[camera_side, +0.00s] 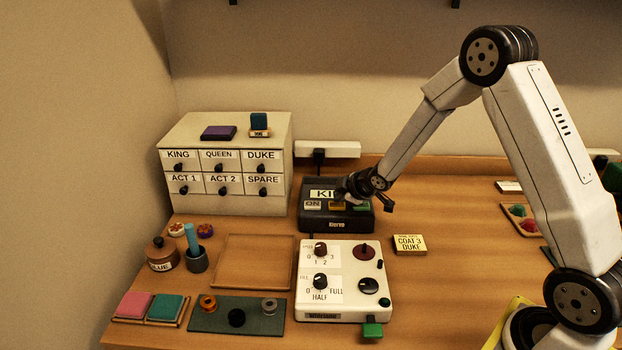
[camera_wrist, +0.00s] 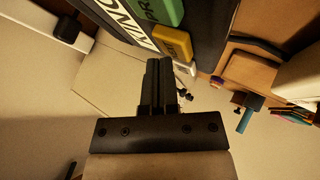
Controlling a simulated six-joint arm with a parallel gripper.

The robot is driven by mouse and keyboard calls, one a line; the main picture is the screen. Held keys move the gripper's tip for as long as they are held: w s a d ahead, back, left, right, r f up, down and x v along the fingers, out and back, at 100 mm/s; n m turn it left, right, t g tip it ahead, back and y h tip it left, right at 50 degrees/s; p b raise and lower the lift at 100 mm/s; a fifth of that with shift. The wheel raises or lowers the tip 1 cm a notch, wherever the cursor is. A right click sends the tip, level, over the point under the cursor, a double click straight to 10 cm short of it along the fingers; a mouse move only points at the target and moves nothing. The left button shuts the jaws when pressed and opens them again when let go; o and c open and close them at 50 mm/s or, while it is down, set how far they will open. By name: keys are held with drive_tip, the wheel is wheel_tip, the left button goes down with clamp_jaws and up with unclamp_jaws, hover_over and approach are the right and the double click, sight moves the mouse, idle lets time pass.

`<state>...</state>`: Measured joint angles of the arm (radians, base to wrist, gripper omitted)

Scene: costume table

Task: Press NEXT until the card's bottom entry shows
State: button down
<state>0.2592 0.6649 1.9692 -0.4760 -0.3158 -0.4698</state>
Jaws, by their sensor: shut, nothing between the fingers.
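A black device (camera_side: 345,221) stands on the table in front of the wall. Its display (camera_side: 321,194) is partly hidden by my gripper; the letters "KI" show. In the wrist view the display (camera_wrist: 125,20) reads "KING". A white ON button (camera_side: 313,204), a yellow button (camera_side: 337,206) and a green button (camera_side: 361,207) sit below it. The yellow button (camera_wrist: 172,42) is just beyond my fingertips in the wrist view. My gripper (camera_side: 348,190) is shut and empty over the device; contact cannot be told. A yellow card (camera_side: 409,245) right of the device reads "COAT 3" and "DUKE"; its top line is too small.
A drawer cabinet (camera_side: 226,203) stands left of the device. A white control panel (camera_side: 343,310) with knobs is in front.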

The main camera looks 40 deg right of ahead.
sight(340, 206)
drive_tip(key=shift+f, duration=0.45)
idle(0.7)
drive_tip(key=shift+r, duration=0.9)
drive_tip(key=shift+r, duration=0.1)
drive_tip(key=shift+r, duration=2.4)
drive_tip(key=shift+s+a, duration=0.1)
drive_tip(key=s+a+m+g, duration=0.3)
drive_tip(key=s+a+m, duration=0.1)
drive_tip(key=s, duration=0.8)
drive_tip(key=s+a+m+g, duration=0.3)
drive_tip(key=s+a, duration=0.4)
drive_tip(key=s, duration=0.5)
drive_tip(key=shift+f+m+g, duration=0.3)
drive_tip(key=shift+f+m, duration=0.1)
drive_tip(key=shift+m, duration=0.3)
